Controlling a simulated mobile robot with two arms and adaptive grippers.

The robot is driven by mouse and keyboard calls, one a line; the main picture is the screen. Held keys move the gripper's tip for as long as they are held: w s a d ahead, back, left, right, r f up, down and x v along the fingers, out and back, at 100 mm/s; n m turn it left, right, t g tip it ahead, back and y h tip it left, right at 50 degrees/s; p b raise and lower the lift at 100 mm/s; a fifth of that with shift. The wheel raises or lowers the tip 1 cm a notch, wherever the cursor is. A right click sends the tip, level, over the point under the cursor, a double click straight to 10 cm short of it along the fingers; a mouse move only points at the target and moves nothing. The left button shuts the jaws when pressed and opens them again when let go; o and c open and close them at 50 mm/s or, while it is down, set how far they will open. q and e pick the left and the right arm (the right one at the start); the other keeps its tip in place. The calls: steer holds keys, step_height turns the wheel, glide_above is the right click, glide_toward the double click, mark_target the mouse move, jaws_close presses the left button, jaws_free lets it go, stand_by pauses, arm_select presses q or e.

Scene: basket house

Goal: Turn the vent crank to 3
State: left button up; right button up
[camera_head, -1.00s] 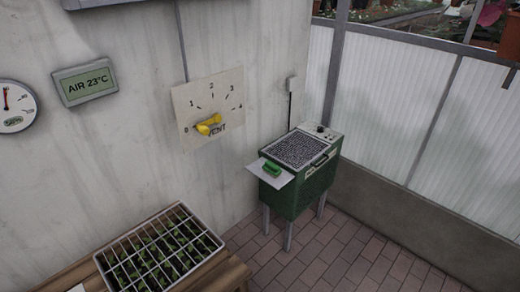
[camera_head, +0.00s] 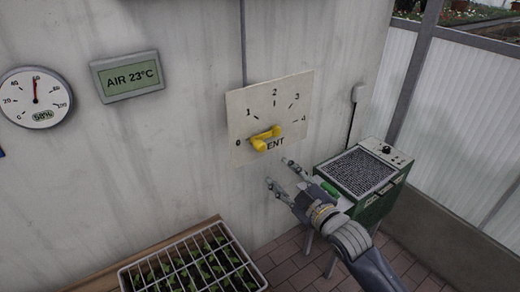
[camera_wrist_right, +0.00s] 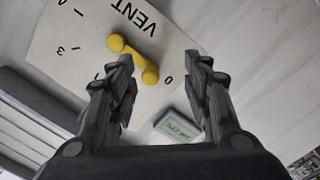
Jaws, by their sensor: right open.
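The yellow vent crank (camera_head: 275,131) is mounted on a pale wall panel (camera_head: 240,103) marked 0 to 4. Its arm points left and slightly down, with the handle end close to the 0. My right gripper (camera_head: 278,172) is open and empty, below the crank and just under the panel's lower edge. I see no contact. My left gripper is out of view.
A green heater box (camera_head: 350,172) stands on the brick floor at right, partly behind my right arm. A seedling tray under a white grid (camera_head: 192,262) is below. A round gauge (camera_head: 36,97) and an AIR 23°C display (camera_head: 127,75) hang left of the panel.

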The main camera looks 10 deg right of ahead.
mark_target(262, 149)
steer(key=shift+n+t+y, duration=0.3)
steer(key=shift+n+y, duration=0.1)
steer(key=w+a+r, duration=0.1)
steer(key=r, duration=0.1)
steer(key=w+a+r+p, duration=0.1)
steer(key=w+r, duration=0.1)
steer(key=shift+a, duration=0.1)
steer(key=x, duration=0.5)
steer(key=shift+w+f+p, duration=0.1)
steer(key=shift+p, duration=0.3)
steer(key=shift+w+a, duration=0.3)
steer(key=shift+w, duration=0.35)
steer(key=shift+w+a, duration=0.1)
steer(key=shift+w, duration=0.2)
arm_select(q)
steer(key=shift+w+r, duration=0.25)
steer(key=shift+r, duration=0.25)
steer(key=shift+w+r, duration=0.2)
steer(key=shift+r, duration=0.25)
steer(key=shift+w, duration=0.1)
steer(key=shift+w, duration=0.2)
arm_select(e)
jaws_close()
